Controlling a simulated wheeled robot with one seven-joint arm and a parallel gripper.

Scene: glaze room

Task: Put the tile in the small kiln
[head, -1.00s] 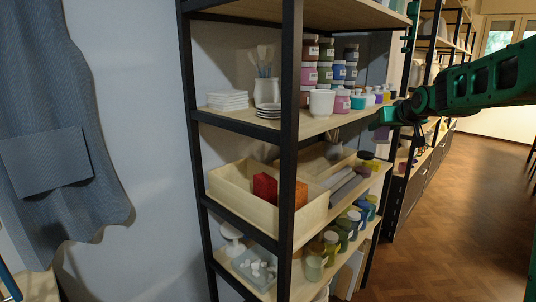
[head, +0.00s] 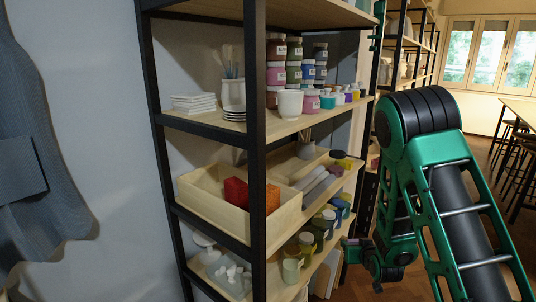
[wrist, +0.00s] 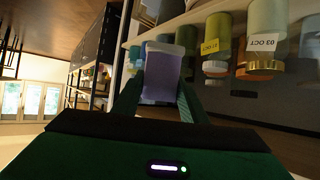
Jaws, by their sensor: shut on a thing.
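My gripper (wrist: 158,95) is shut on a flat, lavender-grey piece with a pale far edge, which looks like the tile (wrist: 161,78). The piece sits between the two dark green fingers in the wrist view. In the head view my gripper (head: 350,246) is low at the right end of the shelving, near the lower jars; the held piece cannot be made out there. No small kiln can be recognised in either view.
A black-framed shelf unit (head: 257,150) holds stacked white tiles (head: 194,103), a white cup (head: 290,104), glaze jars (head: 309,75) and a wooden box (head: 214,203) with red blocks. Labelled jars (wrist: 262,45) are close beside my gripper. Open floor and a table (head: 520,108) lie right.

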